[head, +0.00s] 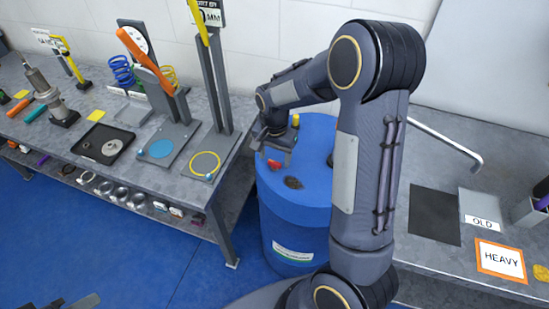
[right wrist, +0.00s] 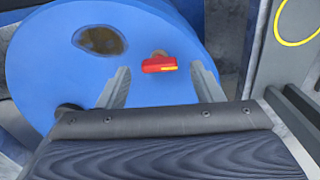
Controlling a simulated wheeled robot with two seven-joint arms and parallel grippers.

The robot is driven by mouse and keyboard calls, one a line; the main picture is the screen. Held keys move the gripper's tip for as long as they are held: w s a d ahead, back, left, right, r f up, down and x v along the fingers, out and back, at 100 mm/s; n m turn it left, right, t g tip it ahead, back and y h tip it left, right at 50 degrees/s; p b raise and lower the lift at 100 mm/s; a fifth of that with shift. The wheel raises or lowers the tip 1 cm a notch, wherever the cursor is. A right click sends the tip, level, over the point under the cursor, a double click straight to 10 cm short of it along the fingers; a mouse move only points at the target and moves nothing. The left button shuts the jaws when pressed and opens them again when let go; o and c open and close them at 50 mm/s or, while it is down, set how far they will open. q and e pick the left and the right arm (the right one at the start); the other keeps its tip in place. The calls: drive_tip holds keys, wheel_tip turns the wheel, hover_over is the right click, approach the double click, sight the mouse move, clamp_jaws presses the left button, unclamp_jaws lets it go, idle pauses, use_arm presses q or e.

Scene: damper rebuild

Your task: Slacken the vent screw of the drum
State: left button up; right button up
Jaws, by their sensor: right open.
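The blue drum (head: 292,222) stands on the floor in the gap between two benches; its top fills much of the right wrist view (right wrist: 60,65). A small red piece with a yellow mark, apparently the vent screw (right wrist: 157,65), sits on the drum top; it also shows in the head view (head: 274,163). My right gripper (head: 274,143) is over the drum top. In the right wrist view its open fingers (right wrist: 160,78) stand left and right of the red piece, with gaps on both sides. A dark part at the bottom left, apparently my left gripper (head: 72,303), barely shows.
A dark round opening (head: 293,183) is beside the red piece, and a yellow piece (head: 295,120) stands at the drum's back. The left bench (head: 110,105) holds stands, springs and a black tray (head: 88,148). The right bench (head: 455,150) carries a bent bar (head: 450,143) and labelled mats.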

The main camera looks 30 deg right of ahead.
drive_tip(key=shift+f, duration=0.95)
drive_tip(key=c, duration=1)
